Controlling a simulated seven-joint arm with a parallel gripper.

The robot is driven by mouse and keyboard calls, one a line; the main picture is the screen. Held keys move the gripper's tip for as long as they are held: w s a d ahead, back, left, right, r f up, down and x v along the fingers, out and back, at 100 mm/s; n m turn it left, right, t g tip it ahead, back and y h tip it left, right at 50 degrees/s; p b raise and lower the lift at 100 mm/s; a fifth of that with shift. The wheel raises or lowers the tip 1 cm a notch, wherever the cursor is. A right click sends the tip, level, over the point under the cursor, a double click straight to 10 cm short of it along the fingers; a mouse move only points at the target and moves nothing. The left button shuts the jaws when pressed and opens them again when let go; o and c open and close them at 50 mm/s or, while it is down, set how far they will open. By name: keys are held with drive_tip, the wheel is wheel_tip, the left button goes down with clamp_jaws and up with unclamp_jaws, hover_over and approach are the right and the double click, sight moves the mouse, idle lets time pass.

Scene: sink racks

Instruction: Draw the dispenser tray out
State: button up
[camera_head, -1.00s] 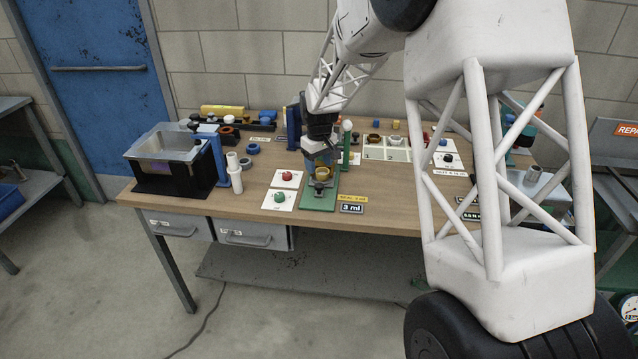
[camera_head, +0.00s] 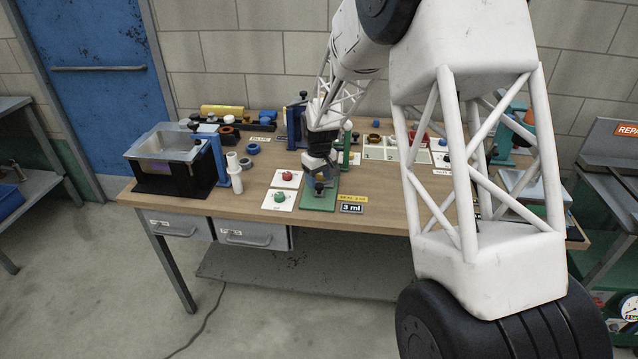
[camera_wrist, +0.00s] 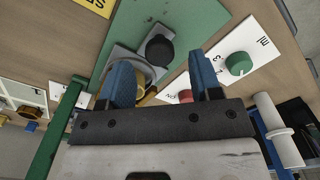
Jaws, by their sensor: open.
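The dispenser (camera_head: 318,202) has a green base plate at the table's front middle, and its base also shows in the wrist view (camera_wrist: 188,22). A grey tray (camera_wrist: 125,52) with a black knob (camera_wrist: 160,50) lies on the base. The knob also shows in the head view (camera_head: 319,188). A yellow ring or cup (camera_wrist: 141,84) sits by the tray, partly hidden behind a finger. My gripper (camera_wrist: 162,74) is open, its blue fingers apart, above the tray and just behind the knob. In the head view my gripper (camera_head: 320,166) hides most of the tray.
A green post (camera_wrist: 62,130) stands close beside my gripper. White plates with a red knob (camera_head: 287,175) and a green knob (camera_head: 279,197) lie left of the dispenser. A "3 ml" sign (camera_head: 352,208) is at its front right. White cylinders (camera_head: 234,175) stand farther left.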

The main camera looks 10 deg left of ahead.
drive_tip(key=shift+f, duration=1.1)
clamp_jaws()
